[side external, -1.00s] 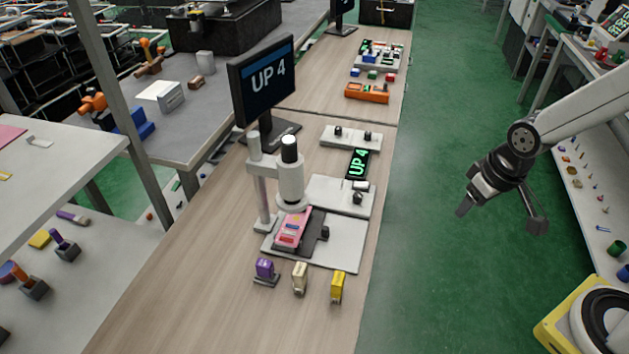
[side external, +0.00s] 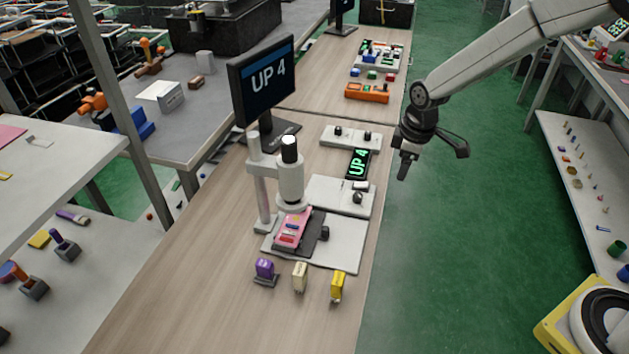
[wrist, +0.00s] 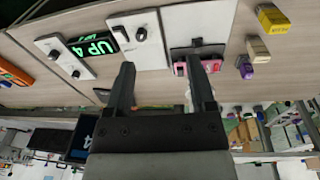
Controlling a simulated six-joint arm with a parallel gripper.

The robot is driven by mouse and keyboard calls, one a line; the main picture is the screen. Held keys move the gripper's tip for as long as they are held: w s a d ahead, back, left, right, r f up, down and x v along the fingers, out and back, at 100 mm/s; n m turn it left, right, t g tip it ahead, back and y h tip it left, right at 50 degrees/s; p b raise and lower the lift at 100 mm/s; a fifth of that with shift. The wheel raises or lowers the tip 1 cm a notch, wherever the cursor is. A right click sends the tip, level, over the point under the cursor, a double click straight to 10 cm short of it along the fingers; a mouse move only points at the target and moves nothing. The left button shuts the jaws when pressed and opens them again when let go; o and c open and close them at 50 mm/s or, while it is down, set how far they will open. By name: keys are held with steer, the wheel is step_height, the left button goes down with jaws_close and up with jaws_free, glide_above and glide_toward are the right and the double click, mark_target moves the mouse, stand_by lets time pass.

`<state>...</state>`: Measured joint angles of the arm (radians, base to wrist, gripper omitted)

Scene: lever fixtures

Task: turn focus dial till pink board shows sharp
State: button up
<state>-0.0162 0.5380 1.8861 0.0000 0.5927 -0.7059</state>
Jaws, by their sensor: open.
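The pink board (side external: 290,232) lies on a dark stage under a white microscope tube (side external: 290,180); in the wrist view it shows partly behind a finger (wrist: 211,65). A black knob (side external: 358,197) stands on a white plate beside a small display (side external: 357,163) reading "UP 4"; the wrist view also shows this knob (wrist: 141,34). Another black knob (side external: 323,233) sits at the stage's right side. No label shows which is the focus dial. The monitor (side external: 263,80) also reads "UP 4". My gripper (side external: 403,172) is open and empty, right of the bench edge, touching nothing.
A plate with two small black knobs (side external: 351,138) lies behind the display. Purple (side external: 264,268), cream (side external: 299,276) and yellow (side external: 337,286) blocks stand at the bench front. The microscope column and monitor rise above the bench. The green floor aisle is clear.

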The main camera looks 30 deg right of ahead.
steer(key=w+f+n, duration=0.4)
steer(key=w+f, duration=0.1)
steer(key=w, duration=0.2)
steer(key=n+g, duration=0.1)
steer(key=n, duration=0.4)
glide_toward(358, 194)
steer(key=shift+s+f, duration=0.25)
steer(key=shift+w+a+f+n, duration=0.1)
steer(key=shift+w+f+n, duration=0.3)
steer(key=shift+f, duration=0.2)
steer(key=shift+f, duration=0.1)
steer(key=shift+f, duration=3.75)
jaws_close()
